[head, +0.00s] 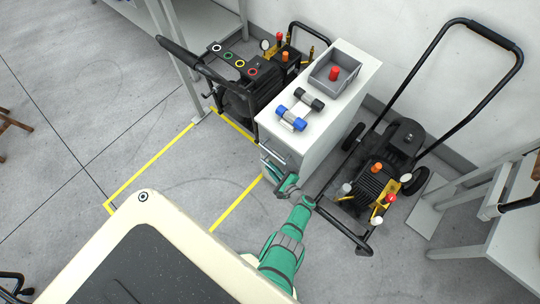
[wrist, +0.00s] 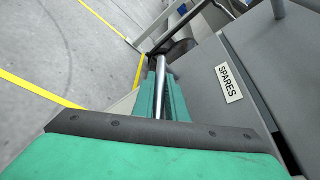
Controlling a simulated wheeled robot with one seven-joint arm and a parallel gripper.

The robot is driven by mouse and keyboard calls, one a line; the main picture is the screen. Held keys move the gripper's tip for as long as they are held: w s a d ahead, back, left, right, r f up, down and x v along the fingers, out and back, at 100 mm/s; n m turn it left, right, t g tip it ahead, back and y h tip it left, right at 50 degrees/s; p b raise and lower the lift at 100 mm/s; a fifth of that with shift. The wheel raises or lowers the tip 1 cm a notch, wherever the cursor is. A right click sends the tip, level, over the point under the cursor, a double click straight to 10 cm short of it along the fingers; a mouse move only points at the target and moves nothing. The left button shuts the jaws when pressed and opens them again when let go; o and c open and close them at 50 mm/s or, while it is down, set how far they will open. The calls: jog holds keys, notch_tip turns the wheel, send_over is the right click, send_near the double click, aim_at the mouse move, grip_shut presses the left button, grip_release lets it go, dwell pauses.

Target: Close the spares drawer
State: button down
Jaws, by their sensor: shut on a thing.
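The white cabinet (head: 313,138) stands in the middle of the head view. In the wrist view a grey drawer front (wrist: 205,82) carries a label reading SPARES (wrist: 229,83). A silver bar handle (wrist: 161,84) runs along this front. My green gripper (head: 286,184) is at the cabinet's near front side, low down. In the wrist view my gripper (wrist: 160,96) is shut on the bar handle, with a finger on each side of it. The drawer's inside is hidden, and I cannot tell how far the drawer stands out.
On the cabinet top are a grey bin (head: 336,75) with a red-topped item and blue-and-grey cylinders (head: 299,108). Wheeled machines stand left (head: 250,85) and right (head: 380,180) of the cabinet. Yellow floor lines (head: 150,165) border clear floor. A cream-edged dark surface (head: 150,250) fills the near foreground.

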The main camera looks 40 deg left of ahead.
jog(key=shift+w, duration=0.25)
jog(key=c, duration=1.8)
grip_release()
jog(key=shift+o, duration=0.2)
jog(key=shift+d, duration=0.1)
jog(key=v, duration=1)
jog(key=shift+s+d, duration=0.2)
jog(key=shift+d, duration=0.1)
jog(key=shift+r, duration=0.1)
